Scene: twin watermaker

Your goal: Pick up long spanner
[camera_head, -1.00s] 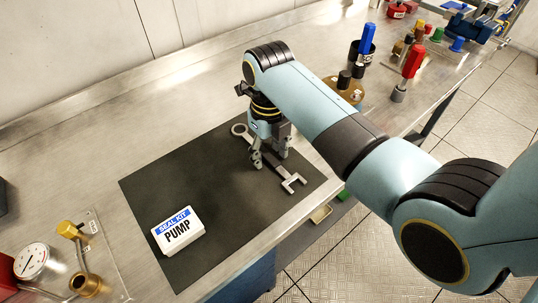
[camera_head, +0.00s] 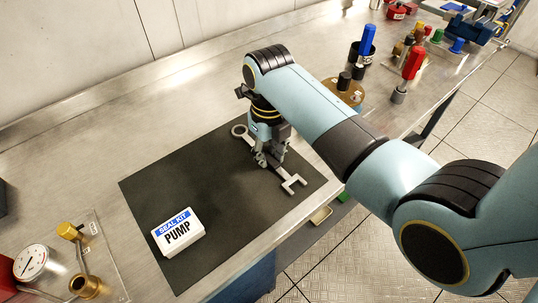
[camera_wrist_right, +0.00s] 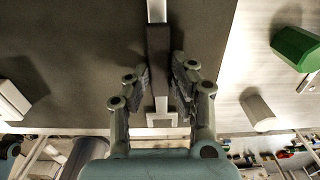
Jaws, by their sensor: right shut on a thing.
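The long spanner (camera_head: 289,178) is grey with a ring end and an open-jaw end. It lies on the dark mat (camera_head: 220,200), with both ends showing in the head view. My right gripper (camera_head: 268,161) points down over its middle and is shut on its handle. In the right wrist view, the fingers (camera_wrist_right: 160,88) stand on either side of the spanner's darker handle (camera_wrist_right: 158,50). The fingers hide part of the spanner's middle in the head view. My left gripper is not in view.
A white seal kit box (camera_head: 178,232) lies on the mat's near left part. A gauge (camera_head: 31,262) and brass fittings stand at the left. Blue-handled (camera_head: 367,42) and red-handled (camera_head: 412,62) tools stand on the bench (camera_head: 120,120) at right. The bench's front edge runs close to the mat.

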